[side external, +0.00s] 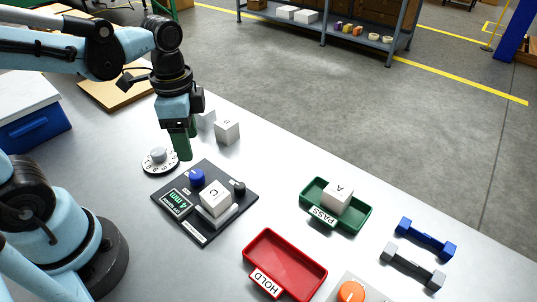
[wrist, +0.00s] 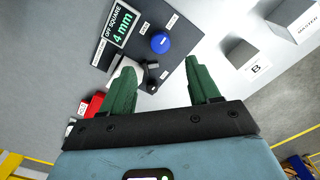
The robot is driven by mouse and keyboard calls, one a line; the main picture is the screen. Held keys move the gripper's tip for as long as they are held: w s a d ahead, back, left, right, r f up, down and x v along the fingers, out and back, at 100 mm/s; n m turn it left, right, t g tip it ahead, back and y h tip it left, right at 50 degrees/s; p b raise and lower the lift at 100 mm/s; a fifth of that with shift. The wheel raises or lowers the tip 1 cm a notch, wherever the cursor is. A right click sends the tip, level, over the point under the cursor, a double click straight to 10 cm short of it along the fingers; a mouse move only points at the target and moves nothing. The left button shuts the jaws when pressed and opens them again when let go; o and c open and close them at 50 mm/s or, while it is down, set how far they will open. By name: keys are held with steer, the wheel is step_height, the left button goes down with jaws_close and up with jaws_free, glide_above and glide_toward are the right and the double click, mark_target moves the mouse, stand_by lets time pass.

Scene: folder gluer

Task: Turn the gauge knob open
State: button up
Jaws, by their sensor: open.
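The dark gauge board (side external: 168,208) lies on the table with a green display reading 4 mm. A blue knob (side external: 197,177) and a smaller black knob (side external: 238,187) stand on it. A white block marked C (side external: 214,198) rests on its light plate. The blue knob also shows in the wrist view (wrist: 160,42). My gripper (side external: 186,146) points down with green fingers, above the table behind the board's far left corner. In the wrist view, its fingers (wrist: 163,85) are spread with nothing gripped between them.
A white dial with a grey knob (side external: 158,157) stands left of the board. White blocks (side external: 227,131) stand behind it. A green PASS tray (side external: 359,216) holds block A. A red HOLD tray (side external: 297,252) is empty. Two dumbbell-shaped pieces lie at right.

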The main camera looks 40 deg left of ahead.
mark_target(196, 174)
steer(key=shift+f, duration=4.7)
steer(key=shift+c, duration=0.2)
steer(key=c, duration=1)
